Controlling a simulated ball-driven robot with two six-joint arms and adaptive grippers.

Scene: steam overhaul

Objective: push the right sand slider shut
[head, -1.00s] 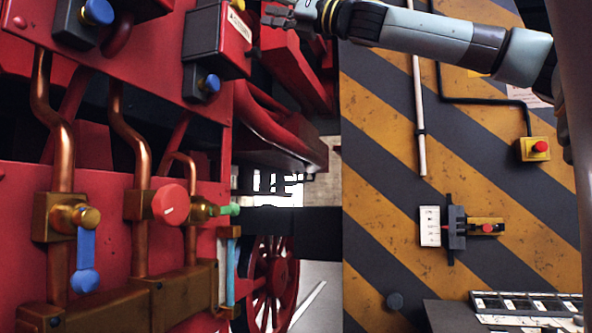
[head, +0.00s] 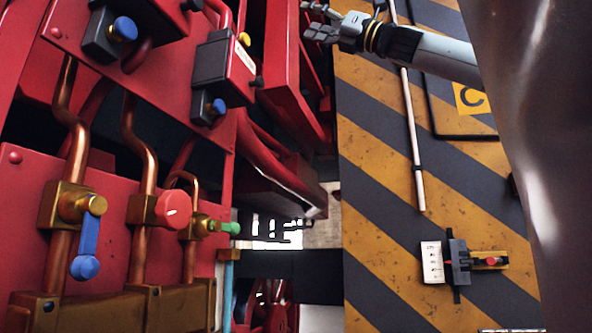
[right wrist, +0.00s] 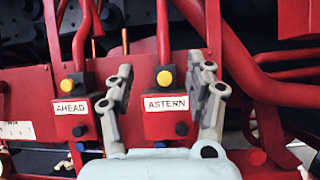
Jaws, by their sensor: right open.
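No part is plainly marked as a sand slider, so I cannot tell which one it is. A red and dark box (head: 228,62) with a white label, a yellow knob and a black knob sits on the red engine at upper centre in the head view. A blue-knobbed fitting (head: 218,107) hangs below it. In the right wrist view, the ASTERN box (right wrist: 165,115) shows between my fingers, and the AHEAD box (right wrist: 75,115) is to its left. My right gripper (head: 314,18) is open and empty, up and to the right of the labelled box. My left gripper is not in view.
Copper pipes (head: 137,140) with a red knob (head: 174,210) and a blue lever (head: 89,236) fill the left side. A striped wall (head: 385,235) with a small slider-like fitting (head: 457,264) stands on the right.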

